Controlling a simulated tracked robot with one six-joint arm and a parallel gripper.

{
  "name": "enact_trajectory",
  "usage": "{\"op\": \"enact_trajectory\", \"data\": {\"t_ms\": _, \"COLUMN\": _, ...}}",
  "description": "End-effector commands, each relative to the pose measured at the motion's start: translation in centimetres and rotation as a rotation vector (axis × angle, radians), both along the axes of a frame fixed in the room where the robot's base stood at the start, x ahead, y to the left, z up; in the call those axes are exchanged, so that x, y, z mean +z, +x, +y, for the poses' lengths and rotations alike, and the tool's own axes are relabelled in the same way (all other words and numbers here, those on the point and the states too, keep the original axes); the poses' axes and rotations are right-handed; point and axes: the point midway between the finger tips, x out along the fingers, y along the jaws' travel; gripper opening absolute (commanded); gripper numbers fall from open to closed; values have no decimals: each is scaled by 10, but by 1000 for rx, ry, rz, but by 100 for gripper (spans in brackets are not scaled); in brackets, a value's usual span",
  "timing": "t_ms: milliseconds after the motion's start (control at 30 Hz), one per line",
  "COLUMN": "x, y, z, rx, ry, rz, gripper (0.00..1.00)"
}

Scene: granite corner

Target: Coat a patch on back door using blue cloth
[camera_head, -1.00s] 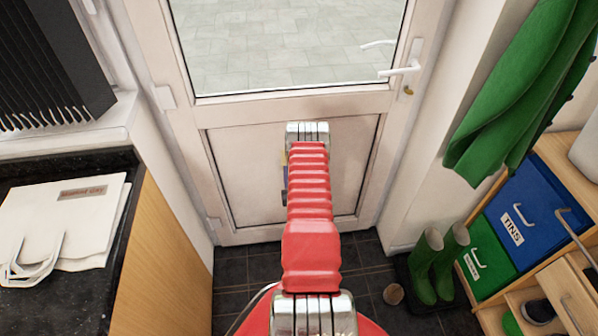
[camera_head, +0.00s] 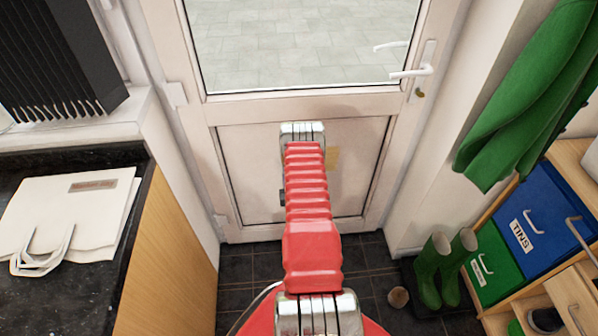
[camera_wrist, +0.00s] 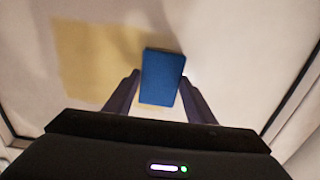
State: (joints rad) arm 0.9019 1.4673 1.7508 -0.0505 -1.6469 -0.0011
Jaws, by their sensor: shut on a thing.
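The back door (camera_head: 230,110) is white, with a glass pane above and a pale lower panel (camera_head: 350,195). A yellowish patch (camera_head: 333,158) shows on that panel just right of my arm; in the wrist view it is a tan rectangle (camera_wrist: 98,65) left of the cloth. The blue cloth (camera_wrist: 162,70) is a small folded block between the two fingers of my gripper (camera_wrist: 158,92), which is shut on it. The cloth is in front of the panel at the patch's right edge. I cannot tell whether it touches the door. My arm hides the cloth in the head view.
A dark counter (camera_head: 75,300) with a cream bag (camera_head: 70,215) is at left. A green coat (camera_head: 525,95) hangs above. Dark floor tiles lie before the door.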

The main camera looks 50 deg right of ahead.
Motion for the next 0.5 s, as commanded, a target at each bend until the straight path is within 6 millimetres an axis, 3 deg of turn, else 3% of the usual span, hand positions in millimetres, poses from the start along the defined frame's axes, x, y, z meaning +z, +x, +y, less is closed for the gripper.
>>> {"op": "enact_trajectory", "data": {"t_ms": 500, "x": 3, "y": 12, "z": 6, "rx": 5, "ry": -5, "rz": -3, "gripper": 26}}
